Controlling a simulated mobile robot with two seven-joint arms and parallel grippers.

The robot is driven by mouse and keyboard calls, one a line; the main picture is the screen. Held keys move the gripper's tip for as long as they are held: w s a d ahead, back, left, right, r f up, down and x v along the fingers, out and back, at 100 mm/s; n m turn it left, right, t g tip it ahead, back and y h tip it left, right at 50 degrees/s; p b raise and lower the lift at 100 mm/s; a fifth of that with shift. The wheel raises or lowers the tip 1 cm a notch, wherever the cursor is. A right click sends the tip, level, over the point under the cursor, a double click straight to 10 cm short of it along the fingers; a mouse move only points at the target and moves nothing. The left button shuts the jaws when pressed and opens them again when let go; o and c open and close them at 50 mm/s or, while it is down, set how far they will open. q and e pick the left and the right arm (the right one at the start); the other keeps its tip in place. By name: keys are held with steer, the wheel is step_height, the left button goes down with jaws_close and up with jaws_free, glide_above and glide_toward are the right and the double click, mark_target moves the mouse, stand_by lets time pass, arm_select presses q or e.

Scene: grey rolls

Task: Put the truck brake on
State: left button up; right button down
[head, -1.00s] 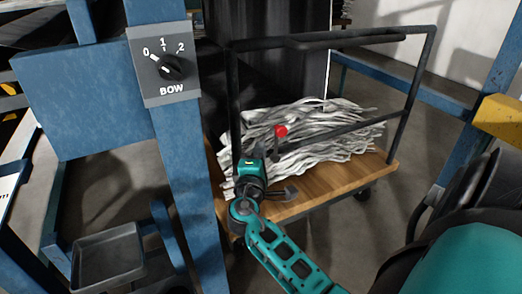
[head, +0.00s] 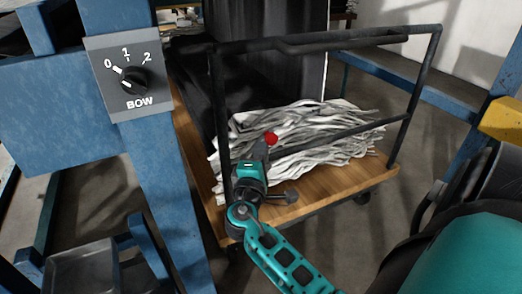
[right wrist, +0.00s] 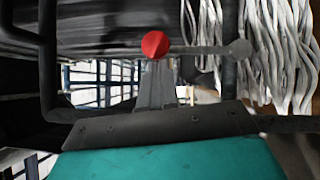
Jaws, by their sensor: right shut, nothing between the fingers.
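The truck (head: 345,192) is a cart with a wooden deck and a black tube handle. Its brake shows as a red ball knob (head: 271,138) near the handle's left post. In the right wrist view the red knob (right wrist: 155,44) sits on a grey rod (right wrist: 200,50) that runs level to a round grey end at the right. My right gripper (head: 263,150) is shut and empty. Its fingertips (right wrist: 156,68) are right by the knob, just below it in the wrist view. I cannot tell whether they touch it. My left gripper is not in view.
Grey-white strips (head: 310,135) are heaped on the deck. A blue post with a BOW dial (head: 134,80) stands at the left, with a grey tray (head: 85,270) below. A blue frame with a yellow block (head: 502,120) stands at the right.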

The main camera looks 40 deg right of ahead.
steer(key=shift+d, duration=0.15)
steer(key=shift+r, duration=0.1)
stand_by(0.4)
steer(key=shift+s+d+r+m+p, duration=0.15)
steer(key=shift+d+m+p, duration=0.25)
steer(key=shift+p, duration=0.1)
